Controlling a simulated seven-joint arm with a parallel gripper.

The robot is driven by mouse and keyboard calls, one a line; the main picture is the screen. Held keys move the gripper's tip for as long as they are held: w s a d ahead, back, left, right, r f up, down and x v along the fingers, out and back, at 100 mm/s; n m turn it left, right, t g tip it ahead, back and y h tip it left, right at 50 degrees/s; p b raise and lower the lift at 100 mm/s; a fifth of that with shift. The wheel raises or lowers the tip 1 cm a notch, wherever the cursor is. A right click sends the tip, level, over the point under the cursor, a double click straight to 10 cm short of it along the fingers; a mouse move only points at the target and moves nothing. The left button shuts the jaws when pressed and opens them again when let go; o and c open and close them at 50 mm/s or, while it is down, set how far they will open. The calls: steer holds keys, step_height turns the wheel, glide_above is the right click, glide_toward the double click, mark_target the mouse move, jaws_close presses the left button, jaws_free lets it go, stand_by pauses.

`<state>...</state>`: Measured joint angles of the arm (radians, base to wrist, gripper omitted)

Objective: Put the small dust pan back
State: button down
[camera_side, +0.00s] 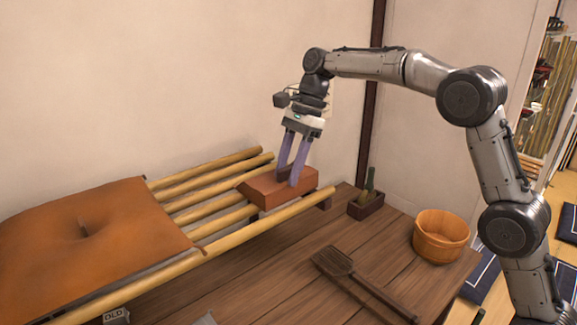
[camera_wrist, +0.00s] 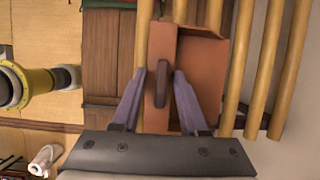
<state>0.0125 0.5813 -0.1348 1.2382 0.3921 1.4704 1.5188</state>
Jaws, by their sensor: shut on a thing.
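The small dust pan (camera_side: 268,190) is an orange-brown, boxy scoop with a dark handle bar on top. It is at the right end of the bamboo pole rack (camera_side: 283,212), on or just above the poles; I cannot tell whether it touches them. My gripper (camera_side: 292,180) points down from above, with its purple fingers shut on the handle. In the wrist view, the dust pan (camera_wrist: 207,75) shows its open tray side to the right, over the poles. There the dark handle (camera_wrist: 163,83) is between the fingertips of my gripper (camera_wrist: 159,80).
An orange-brown cushion (camera_side: 90,235) covers the rack's left part. On the wooden table (camera_side: 290,285) are a small potted cactus (camera_side: 367,204), a wooden tub (camera_side: 440,236) and a dark slatted wooden tool (camera_side: 345,272). A pale wall (camera_side: 150,80) stands behind. The table front is partly clear.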

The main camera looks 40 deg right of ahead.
steer(key=shift+c, duration=1.8)
jaws_free()
steer(key=v, duration=1.2)
